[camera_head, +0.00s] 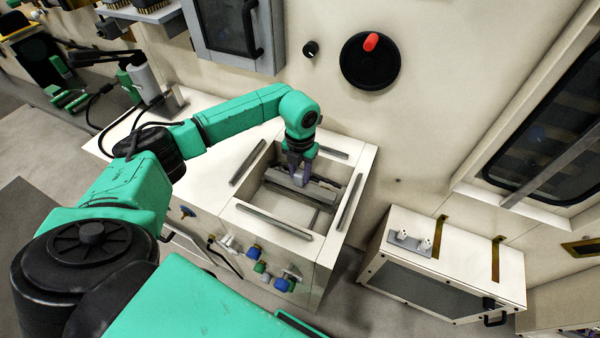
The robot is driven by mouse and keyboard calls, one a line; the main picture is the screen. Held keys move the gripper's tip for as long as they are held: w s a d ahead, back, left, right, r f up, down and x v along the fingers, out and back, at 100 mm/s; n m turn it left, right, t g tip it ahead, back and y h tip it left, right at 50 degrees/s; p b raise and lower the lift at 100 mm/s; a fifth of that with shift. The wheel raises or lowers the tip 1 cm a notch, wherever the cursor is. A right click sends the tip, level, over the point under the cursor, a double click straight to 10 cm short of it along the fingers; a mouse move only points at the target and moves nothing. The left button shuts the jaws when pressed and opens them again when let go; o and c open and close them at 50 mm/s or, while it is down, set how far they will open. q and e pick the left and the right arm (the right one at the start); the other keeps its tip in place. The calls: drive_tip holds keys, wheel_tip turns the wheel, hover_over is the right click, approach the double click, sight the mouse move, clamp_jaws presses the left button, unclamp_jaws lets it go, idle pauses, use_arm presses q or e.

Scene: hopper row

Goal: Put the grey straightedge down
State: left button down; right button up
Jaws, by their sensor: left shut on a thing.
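The grey straightedge (318,192) is a long grey bar inside or just over the square opening of a white hopper box (332,252). My left gripper (299,180) reaches down into this opening and is shut on the bar. The fingers cover part of the bar, and I cannot tell whether its underside touches anything. My right gripper is not in view.
Grey strips (274,221) line the hopper's rim on its sides. Blue and green fittings (254,251) stick out of its front. A white cabinet (455,262) stands to the right. A black handwheel with a red knob (370,60) is on the wall behind.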

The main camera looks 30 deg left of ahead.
use_arm(q)
drive_tip(key=shift+r+p, duration=0.45)
drive_tip(key=shift+r, duration=0.55)
